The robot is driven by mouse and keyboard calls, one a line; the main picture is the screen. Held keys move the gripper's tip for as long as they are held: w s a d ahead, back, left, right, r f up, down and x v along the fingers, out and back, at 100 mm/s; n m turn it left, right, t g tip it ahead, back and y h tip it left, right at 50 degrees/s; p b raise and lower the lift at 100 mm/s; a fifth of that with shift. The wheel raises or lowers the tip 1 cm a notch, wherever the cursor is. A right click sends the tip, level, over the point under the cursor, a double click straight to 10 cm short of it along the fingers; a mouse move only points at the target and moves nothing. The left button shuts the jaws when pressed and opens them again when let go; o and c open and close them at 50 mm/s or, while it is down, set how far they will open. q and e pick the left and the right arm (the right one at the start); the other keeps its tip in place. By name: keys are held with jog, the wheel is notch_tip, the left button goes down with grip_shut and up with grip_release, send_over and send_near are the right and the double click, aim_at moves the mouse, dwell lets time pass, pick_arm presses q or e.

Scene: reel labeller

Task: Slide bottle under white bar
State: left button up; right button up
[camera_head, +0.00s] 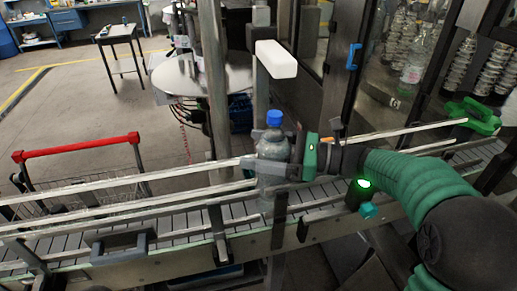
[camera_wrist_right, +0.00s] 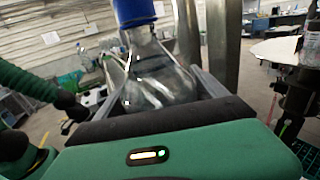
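The clear bottle (camera_head: 272,150) with a blue cap stands upright over the conveyor in the head view. My right gripper (camera_head: 270,166) comes in from the right, and its fingers close around the bottle's body. In the right wrist view the bottle (camera_wrist_right: 160,78) sits between the two fingers, its cap cut by the top edge. The white bar (camera_head: 276,60) is a short block on a post, above and behind the cap, with a clear gap between them. The bottle's base is partly hidden by the rail. A green arm with a dark end (camera_wrist_right: 70,105), apparently my left, shows in the wrist view.
The conveyor (camera_head: 180,237) runs across the front with pale guide rails (camera_head: 110,185) beside the bottle. A metal post (camera_head: 214,90) rises left of the bottle. A red-handled cart (camera_head: 80,147) stands at left, and a glass-fronted machine (camera_head: 400,60) at right.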

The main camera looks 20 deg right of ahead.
jog(key=shift+o, duration=1.2)
jog(key=shift+s+d, duration=0.1)
jog(key=shift+d, duration=0.15)
jog(key=b+v, duration=0.2)
jog(key=v, duration=0.6)
jog(key=b+v, duration=0.2)
jog(key=v, duration=0.6)
jog(key=shift+f, duration=0.2)
jog(key=shift+s+d+r, duration=0.1)
jog(key=shift+d, duration=0.2)
